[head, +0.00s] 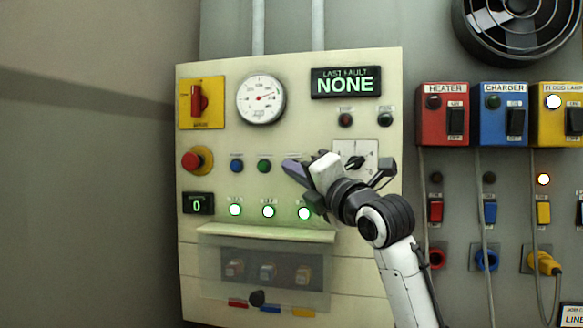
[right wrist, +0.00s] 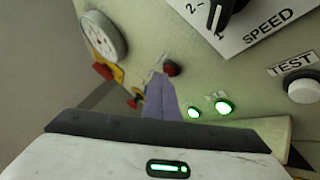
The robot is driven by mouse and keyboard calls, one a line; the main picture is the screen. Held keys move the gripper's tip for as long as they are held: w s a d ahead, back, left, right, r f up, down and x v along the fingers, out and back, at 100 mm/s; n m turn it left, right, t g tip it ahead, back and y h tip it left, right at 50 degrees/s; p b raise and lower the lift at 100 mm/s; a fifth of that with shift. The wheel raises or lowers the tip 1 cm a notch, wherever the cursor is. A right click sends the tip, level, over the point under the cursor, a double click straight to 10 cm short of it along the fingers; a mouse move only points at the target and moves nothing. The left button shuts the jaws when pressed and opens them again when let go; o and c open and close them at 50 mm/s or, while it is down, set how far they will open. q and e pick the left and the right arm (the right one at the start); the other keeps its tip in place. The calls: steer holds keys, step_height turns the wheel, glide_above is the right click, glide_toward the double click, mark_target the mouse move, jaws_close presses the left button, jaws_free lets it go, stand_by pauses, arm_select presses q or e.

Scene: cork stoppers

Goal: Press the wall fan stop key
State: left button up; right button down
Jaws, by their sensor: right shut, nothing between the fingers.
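A cream control panel (head: 220,125) on the wall carries a row of small push buttons: a blue one (head: 237,166), a green one (head: 263,166) and, in the right wrist view, a red one (right wrist: 172,68). The labels are too small to read, so I cannot confirm which is the stop key. My right gripper (head: 293,169) is shut and empty in front of this row, hiding the red button in the head view. Its purple fingers (right wrist: 160,98) end close by the red button; contact cannot be told. The wall fan (head: 515,25) is at top right. My left gripper is not in view.
A speed dial (right wrist: 225,8) and white test button (right wrist: 303,89) are near my right gripper. Lit green lamps (head: 235,210) sit below the row. A red mushroom button (head: 192,160) is left. A clear cover (head: 212,258) projects below. Heater (head: 430,125) and charger (head: 492,125) boxes stand right.

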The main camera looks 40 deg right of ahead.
steer(key=shift+s+a, duration=0.55)
steer(key=shift+a, duration=0.1)
steer(key=s+a+p, duration=0.1)
steer(key=s+a, duration=0.2)
steer(key=shift+s+a, duration=0.15)
steer(key=shift+a, duration=0.25)
stand_by(0.3)
stand_by(0.7)
